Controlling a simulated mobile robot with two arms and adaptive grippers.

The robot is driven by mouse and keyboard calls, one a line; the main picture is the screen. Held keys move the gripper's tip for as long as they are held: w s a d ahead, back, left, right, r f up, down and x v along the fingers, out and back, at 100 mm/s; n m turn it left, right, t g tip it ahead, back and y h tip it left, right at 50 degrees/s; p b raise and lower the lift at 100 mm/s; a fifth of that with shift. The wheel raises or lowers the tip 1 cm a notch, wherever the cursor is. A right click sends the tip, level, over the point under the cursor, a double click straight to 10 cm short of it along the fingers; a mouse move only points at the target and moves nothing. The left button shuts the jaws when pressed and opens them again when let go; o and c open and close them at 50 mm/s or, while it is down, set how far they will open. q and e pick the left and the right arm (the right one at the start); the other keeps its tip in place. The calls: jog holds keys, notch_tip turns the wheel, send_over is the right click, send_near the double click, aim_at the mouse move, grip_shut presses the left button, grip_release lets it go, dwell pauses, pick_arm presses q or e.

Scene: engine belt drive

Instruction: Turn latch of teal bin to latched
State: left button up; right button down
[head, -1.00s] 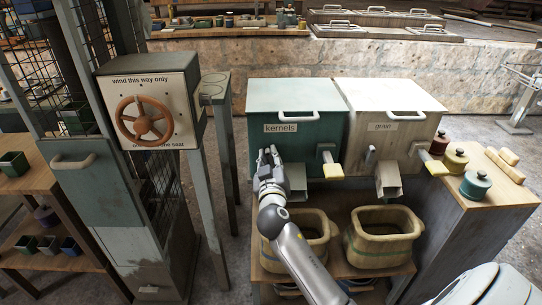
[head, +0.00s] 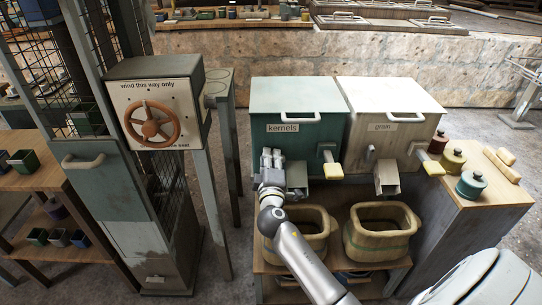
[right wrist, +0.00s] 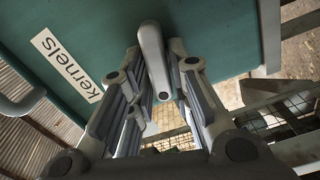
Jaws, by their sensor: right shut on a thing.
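The teal bin (head: 300,135) with the "kernels" label stands left of the pale "grain" bin (head: 394,105). My right gripper (head: 272,157) is at the lower left of the teal bin's front. In the right wrist view, a light grey latch lever (right wrist: 151,55) lies between the fingers of the right gripper (right wrist: 158,78), against the teal front. The gripper is shut on this lever. In the head view the gripper hides the latch, and I cannot tell its exact turn. My left gripper is not in view.
A metal chute (head: 297,176) and a yellow-ended handle (head: 332,168) stick out just right of my gripper. The orange handwheel box (head: 152,124) stands to the left, with a gap between.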

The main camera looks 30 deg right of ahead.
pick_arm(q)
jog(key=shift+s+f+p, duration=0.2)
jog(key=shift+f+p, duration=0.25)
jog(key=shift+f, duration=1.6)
pick_arm(e)
jog(key=shift+a+f+n, duration=0.1)
jog(key=shift+f+n, duration=0.05)
jog(key=shift+n, duration=1.35)
jog(key=c, duration=1.4)
grip_release()
jog(key=v, duration=1.2)
